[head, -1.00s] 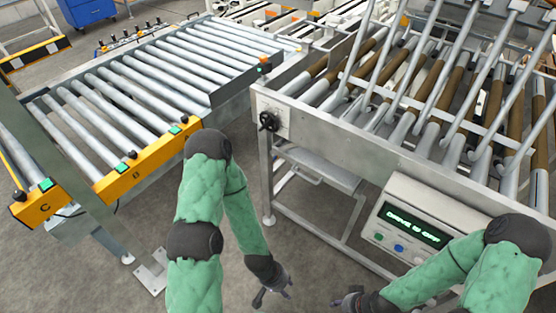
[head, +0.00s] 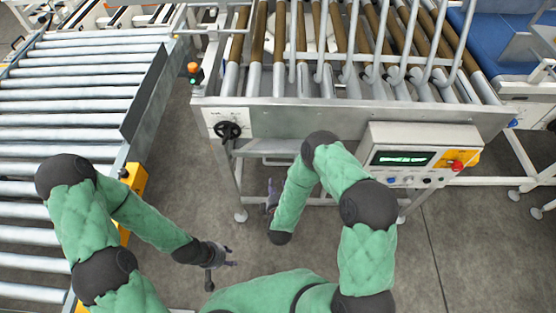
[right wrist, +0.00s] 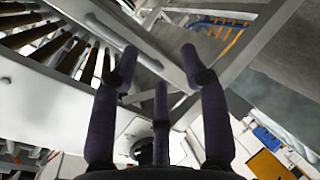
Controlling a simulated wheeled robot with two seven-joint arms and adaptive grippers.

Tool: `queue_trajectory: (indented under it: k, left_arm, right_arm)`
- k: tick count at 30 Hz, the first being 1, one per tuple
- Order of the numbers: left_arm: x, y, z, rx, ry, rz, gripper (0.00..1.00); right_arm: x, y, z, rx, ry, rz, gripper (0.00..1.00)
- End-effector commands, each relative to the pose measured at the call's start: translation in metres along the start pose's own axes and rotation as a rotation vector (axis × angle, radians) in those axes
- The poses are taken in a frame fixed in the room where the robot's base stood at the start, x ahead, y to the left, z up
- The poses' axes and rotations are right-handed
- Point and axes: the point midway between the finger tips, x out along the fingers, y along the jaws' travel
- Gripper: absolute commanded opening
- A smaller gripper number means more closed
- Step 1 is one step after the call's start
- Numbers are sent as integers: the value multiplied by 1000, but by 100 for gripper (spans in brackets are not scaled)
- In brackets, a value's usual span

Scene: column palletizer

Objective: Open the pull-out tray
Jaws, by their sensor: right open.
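The pull-out tray seems to be the grey shelf (head: 268,147) under the front beam of the roller frame in the head view; it is mostly hidden behind the beam and my right arm, so I cannot tell how far out it is. My right gripper (head: 271,192) is below and in front of it, empty. In the right wrist view its fingers (right wrist: 160,75) are spread, with grey frame parts beyond them; I cannot tell whether they touch. My left gripper (head: 224,272) hangs over the floor at lower left, fingers apart and empty.
A control box (head: 420,158) with a lit display and buttons is right of my right arm. A roller conveyor (head: 85,110) stands at left. Floor (head: 200,200) is open between them.

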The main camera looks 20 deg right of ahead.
Motion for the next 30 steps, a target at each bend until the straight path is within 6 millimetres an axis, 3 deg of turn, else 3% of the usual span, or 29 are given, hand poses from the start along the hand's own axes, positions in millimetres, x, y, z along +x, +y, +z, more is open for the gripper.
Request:
queue_trajectory:
  k: [4,11,24,30]
  left_arm:
    - [-6,2,1,0,-1,0,40]
    - [-5,2,0,0,-1,0,40]
    - [10,-4,0,0,0,0,40]
    - [14,-5,-1,0,0,0,40]
  right_arm:
    - [-7,21,-3,-175,-23,133,45]
    - [-3,32,-4,-260,-44,198,45]
    - [67,45,-1,-256,-44,196,45]
    - [89,49,-2,-258,-42,194,45]
